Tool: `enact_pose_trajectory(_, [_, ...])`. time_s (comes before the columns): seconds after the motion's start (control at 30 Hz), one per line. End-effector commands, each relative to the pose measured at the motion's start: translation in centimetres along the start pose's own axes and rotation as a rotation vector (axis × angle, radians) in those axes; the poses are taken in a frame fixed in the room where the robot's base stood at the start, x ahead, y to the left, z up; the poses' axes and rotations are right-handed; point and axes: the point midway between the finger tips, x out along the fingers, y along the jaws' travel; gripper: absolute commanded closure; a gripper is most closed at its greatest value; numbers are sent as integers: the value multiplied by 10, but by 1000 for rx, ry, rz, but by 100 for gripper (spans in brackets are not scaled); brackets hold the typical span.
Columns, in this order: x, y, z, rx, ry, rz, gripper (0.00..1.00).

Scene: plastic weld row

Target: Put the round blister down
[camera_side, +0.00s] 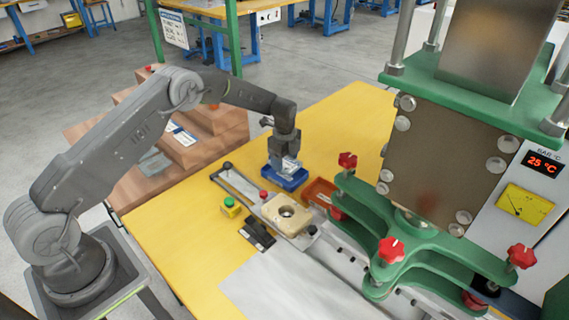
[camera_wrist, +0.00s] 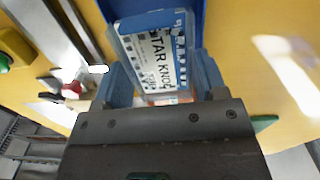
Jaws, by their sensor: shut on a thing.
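My gripper (camera_side: 286,160) is shut on the blister (camera_wrist: 157,52). The blister is a pack with a blue and white card, with print that reads like "STAR KNOB". In the wrist view the pack stands tilted between the two fingers of my gripper (camera_wrist: 162,75). In the side view the blister (camera_side: 292,165) shows as a small pale shape at the fingertips, above or in a blue tray (camera_side: 287,182). I cannot tell whether it touches the tray floor. The blue tray also shows in the wrist view (camera_wrist: 194,12), behind the pack.
A tan block with a round hole (camera_side: 273,212) sits on a metal rail. A red-orange tray (camera_side: 318,188) lies right of the blue tray. A yellow box with a green button (camera_side: 230,208) stands left. The green press (camera_side: 440,250) fills the right. The yellow table (camera_side: 340,110) is clear behind.

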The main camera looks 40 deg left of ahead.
Motion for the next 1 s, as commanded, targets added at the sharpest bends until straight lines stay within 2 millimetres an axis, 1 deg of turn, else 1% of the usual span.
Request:
enact_pose_trajectory(0.03, [9, 0, 0, 0, 0, 1, 50])
enact_pose_trajectory(0.13, [19, 0, 0, 0, 0, 0, 50])
enact_pose_trajectory(0.37, [19, 0, 0, 1, 0, -2, 50])
enact_pose_trajectory(0.5, [23, 0, 0, 1, 0, -1, 50])
enact_pose_trajectory(0.53, [22, 0, 0, 1, 0, -1, 32])
enact_pose_trajectory(0.77, [22, 0, 0, 1, 0, -1, 10])
enact_pose_trajectory(1.0, [22, 0, 0, 1, 0, -2, 9])
